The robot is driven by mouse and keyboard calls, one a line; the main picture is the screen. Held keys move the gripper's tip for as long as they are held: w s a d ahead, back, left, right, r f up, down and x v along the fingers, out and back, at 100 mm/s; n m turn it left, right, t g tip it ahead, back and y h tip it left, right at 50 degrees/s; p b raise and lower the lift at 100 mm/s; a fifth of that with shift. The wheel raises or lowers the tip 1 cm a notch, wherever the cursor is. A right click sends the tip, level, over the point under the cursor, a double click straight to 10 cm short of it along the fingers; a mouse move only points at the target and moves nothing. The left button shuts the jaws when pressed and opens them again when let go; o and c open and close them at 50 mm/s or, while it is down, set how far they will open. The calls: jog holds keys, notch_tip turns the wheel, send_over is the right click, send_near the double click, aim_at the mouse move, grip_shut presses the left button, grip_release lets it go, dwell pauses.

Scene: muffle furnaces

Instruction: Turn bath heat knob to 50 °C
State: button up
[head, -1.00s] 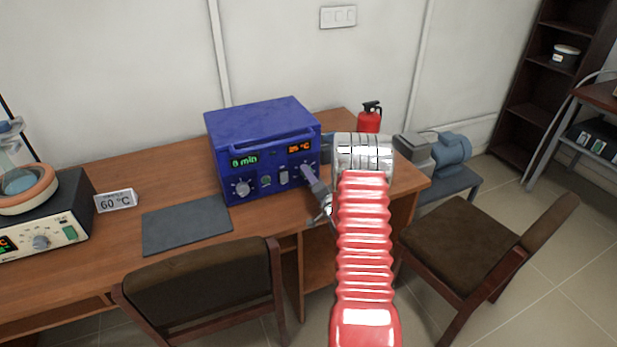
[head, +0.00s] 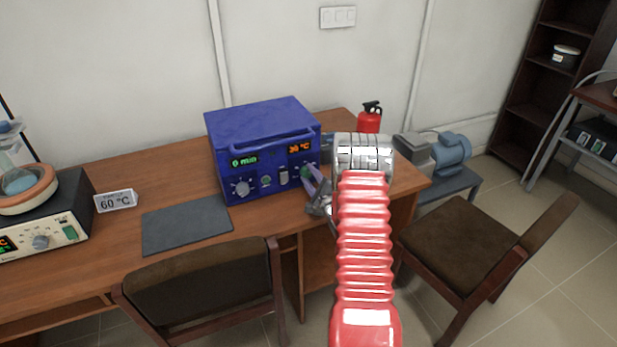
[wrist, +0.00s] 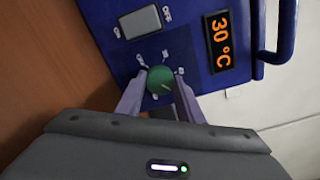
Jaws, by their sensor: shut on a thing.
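The blue bath unit (head: 262,125) stands on the desk. Its orange display (head: 300,148) reads 30 °C, and this reading also shows large and turned sideways in the wrist view (wrist: 219,42). The heat knob (wrist: 160,80) sits beside that display and looks green in the wrist view. My gripper (head: 308,179) reaches the unit's front from the right. In the wrist view its two fingers (wrist: 160,92) are on either side of the knob and shut on it. Part of the knob is hidden by the fingers in the head view.
A second knob (head: 242,188) and a green 0 min display (head: 243,161) are on the unit's left side. A grey mat (head: 186,225), a 60 °C sign (head: 116,201) and a hotplate (head: 45,225) are to the left. Chairs (head: 205,285) stand in front.

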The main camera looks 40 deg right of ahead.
jog(key=shift+a+f+m, duration=0.1)
jog(key=shift+f+m, duration=0.25)
jog(key=shift+m, duration=0.25)
jog(key=o, duration=1.1)
jog(key=shift+r, duration=0.2)
jog(key=shift+s, duration=0.1)
jog(key=v, duration=1.3)
jog(key=shift+s+a, duration=0.1)
jog(key=shift+s, duration=0.2)
